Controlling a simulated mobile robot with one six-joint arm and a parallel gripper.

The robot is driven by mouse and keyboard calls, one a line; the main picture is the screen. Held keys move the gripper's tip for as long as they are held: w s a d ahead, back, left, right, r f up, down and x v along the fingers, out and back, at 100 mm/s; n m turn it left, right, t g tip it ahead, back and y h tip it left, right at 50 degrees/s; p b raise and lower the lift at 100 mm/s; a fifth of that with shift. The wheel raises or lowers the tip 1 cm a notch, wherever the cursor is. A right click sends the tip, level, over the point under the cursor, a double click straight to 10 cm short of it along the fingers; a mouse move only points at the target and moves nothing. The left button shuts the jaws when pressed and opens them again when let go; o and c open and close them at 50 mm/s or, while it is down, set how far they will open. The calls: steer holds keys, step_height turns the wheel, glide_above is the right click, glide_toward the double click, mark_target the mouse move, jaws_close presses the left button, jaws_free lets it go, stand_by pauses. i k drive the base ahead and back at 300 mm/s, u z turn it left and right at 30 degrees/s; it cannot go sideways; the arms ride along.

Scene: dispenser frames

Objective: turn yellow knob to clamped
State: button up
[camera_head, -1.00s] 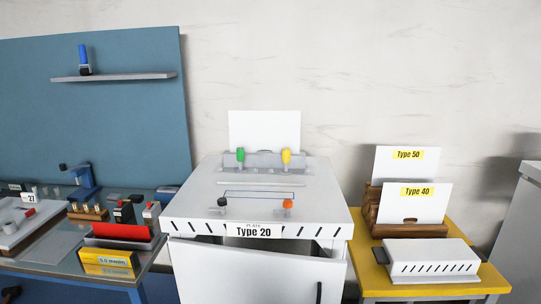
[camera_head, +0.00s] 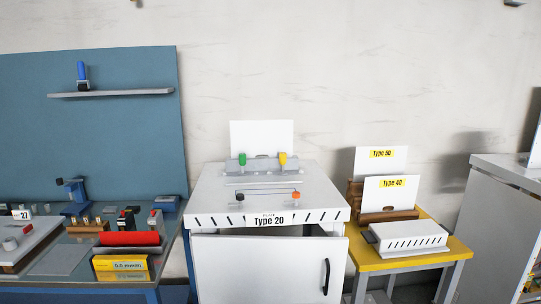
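The yellow knob (camera_head: 282,159) stands upright at the right end of a grey bar (camera_head: 262,166) at the back of the white dispenser cabinet (camera_head: 215,189). A green knob (camera_head: 242,160) stands at the left end of the same bar. A white sheet (camera_head: 262,137) stands upright behind the bar. I cannot read a clamped mark at this size. My gripper is not in this view.
A black knob (camera_head: 239,196) and an orange knob (camera_head: 295,196) sit near the cabinet's front edge. The cabinet door (camera_head: 262,268) looks partly open. A yellow table (camera_head: 428,254) stands right, a cluttered workbench (camera_head: 60,262) left.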

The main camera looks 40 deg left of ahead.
mark_target(282, 156)
steer(key=z, duration=1.05)
steer(key=k, duration=0.1)
steer(key=u, duration=2.55)
steer(key=i, duration=1)
steer(key=u, duration=0.1)
steer(key=k, duration=0.6)
